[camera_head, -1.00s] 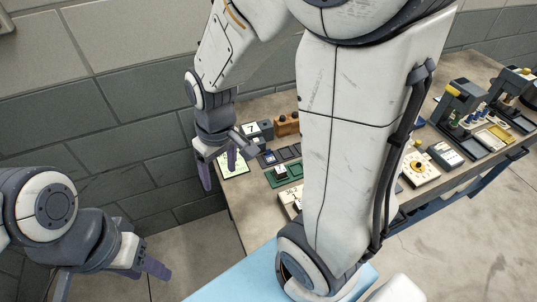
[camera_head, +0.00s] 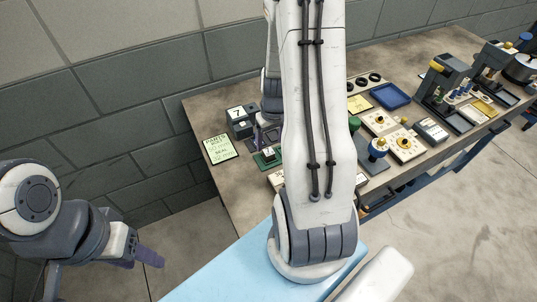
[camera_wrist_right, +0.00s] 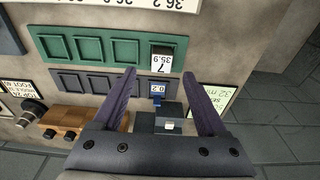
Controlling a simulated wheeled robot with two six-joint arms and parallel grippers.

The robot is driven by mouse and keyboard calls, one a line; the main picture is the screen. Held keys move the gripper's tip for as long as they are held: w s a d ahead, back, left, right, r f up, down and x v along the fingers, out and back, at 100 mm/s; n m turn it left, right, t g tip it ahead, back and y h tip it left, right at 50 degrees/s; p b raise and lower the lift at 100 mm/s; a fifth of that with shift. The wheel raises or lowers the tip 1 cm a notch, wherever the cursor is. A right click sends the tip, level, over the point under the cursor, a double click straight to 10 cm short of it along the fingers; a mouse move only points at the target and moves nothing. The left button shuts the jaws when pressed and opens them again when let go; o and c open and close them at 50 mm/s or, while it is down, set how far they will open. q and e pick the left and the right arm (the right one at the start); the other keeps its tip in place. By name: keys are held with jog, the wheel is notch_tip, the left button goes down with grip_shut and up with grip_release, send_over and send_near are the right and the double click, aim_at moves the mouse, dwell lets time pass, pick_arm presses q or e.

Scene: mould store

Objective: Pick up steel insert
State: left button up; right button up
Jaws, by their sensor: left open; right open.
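My right gripper (camera_wrist_right: 159,74) is open and empty, its two purple fingers pointing down over the bench. In the head view the right gripper (camera_head: 258,138) is partly hidden behind my arm. A grey steel-looking block (camera_wrist_right: 168,116) lies between the fingers, nearer the palm; I cannot tell for sure that it is the steel insert. A small blue piece marked 0.2 (camera_wrist_right: 158,90) is beside it. A block marked 7 and 35.9 (camera_wrist_right: 160,60) is on the green tray (camera_wrist_right: 92,46). My left gripper (camera_head: 148,256) is open and empty, away from the bench.
A dark slotted tray (camera_wrist_right: 85,82) lies beside the green one. A wooden block (camera_wrist_right: 66,119) is to the left, a printed card (camera_wrist_right: 222,98) to the right. Gauges and a blue tray (camera_head: 390,96) crowd the bench further right. The wall (camera_head: 110,90) stands behind.

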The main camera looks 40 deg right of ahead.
aim_at(269, 151)
jog(key=f, duration=0.5)
jog(key=shift+w+b, duration=0.25)
jog(key=shift+b, duration=0.05)
jog(key=shift+r, duration=0.1)
grip_shut()
